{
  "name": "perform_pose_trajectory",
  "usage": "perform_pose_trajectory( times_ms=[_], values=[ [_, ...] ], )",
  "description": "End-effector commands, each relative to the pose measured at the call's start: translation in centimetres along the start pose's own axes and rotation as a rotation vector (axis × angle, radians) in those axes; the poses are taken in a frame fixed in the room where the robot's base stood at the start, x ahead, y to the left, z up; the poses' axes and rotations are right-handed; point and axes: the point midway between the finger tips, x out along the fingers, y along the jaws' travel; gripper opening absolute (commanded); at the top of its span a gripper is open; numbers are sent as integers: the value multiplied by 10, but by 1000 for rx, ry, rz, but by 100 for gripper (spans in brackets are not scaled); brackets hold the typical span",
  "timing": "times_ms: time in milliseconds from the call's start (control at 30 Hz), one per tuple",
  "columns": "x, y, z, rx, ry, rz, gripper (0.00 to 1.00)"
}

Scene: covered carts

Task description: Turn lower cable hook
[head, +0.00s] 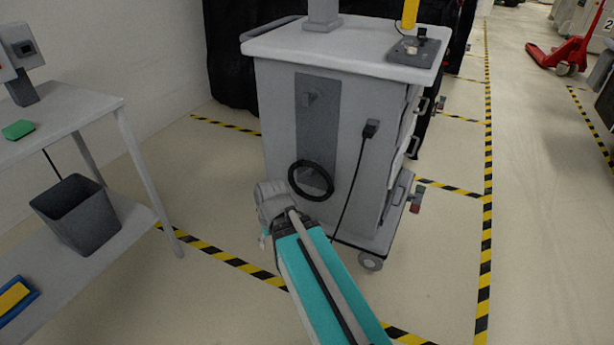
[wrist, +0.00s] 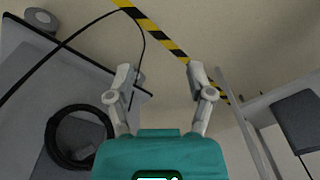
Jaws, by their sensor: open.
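The grey cart (head: 278,115) has a darker panel on its front. The coil also shows at the left of the wrist view (wrist: 53,150). My gripper (wrist: 160,76) is open, with nothing between its fingers. It is beside the cart, apart from the coil, and faces the floor. In the head view my arm mostly hides it.
A loose cable runs from a plug (head: 371,128) down the cart's front. A table (head: 80,110) with a lower shelf and grey bin (head: 78,215) stands left. Striped tape (head: 225,257) crosses the floor. A red pallet jack (head: 570,52) is far right.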

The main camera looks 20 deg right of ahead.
Motion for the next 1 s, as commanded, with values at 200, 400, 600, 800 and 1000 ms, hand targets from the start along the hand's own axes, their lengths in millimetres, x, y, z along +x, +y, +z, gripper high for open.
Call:
perform_pose_trajectory(
  times_ms=[200, 400, 600, 800, 1000],
  values=[
    [-1, 20, -36, 150, 115, -112, 69],
    [-11, 60, -78, 356, 269, -251, 69],
    [-28, 116, -115, 581, 432, -386, 69],
    [-49, 174, -140, 788, 582, -503, 69],
    [-63, 213, -150, 913, 673, -572, 69]
  ],
)
